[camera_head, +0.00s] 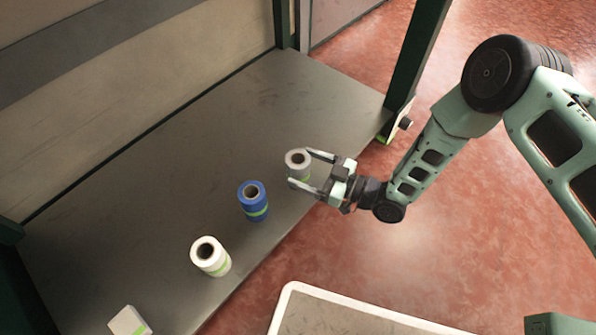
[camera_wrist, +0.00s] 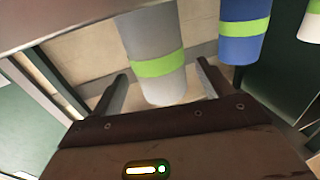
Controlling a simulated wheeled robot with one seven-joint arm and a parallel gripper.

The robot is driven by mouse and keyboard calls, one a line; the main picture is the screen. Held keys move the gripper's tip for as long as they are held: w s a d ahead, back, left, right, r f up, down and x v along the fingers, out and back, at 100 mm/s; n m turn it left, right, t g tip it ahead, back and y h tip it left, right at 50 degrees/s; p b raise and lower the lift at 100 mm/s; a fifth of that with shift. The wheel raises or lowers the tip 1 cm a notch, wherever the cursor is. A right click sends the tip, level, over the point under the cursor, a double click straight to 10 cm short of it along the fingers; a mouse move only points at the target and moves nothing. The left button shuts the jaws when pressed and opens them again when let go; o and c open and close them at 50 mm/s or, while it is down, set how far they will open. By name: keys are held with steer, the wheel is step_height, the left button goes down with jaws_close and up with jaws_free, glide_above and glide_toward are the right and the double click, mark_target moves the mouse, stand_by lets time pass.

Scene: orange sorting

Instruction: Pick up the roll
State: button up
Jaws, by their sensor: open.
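A blue roll with a green band (camera_head: 252,200) and another white roll (camera_head: 210,256) stand to the left. A white box (camera_head: 129,321) lies at the near left. A dark green post (camera_head: 412,60) rises at the shelf's right end. A pale-rimmed tray (camera_head: 290,290) is at the bottom.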

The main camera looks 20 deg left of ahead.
mark_target(292, 164)
steer(key=a+b, duration=0.1)
steer(key=a, duration=0.1)
steer(key=a+b, duration=0.1)
steer(key=shift+w+a+f+b, duration=0.2)
steer(key=shift+a+f+b, duration=0.1)
steer(key=shift+a+r, duration=0.15)
steer(key=shift+a, duration=0.2)
steer(key=c, duration=1.1)
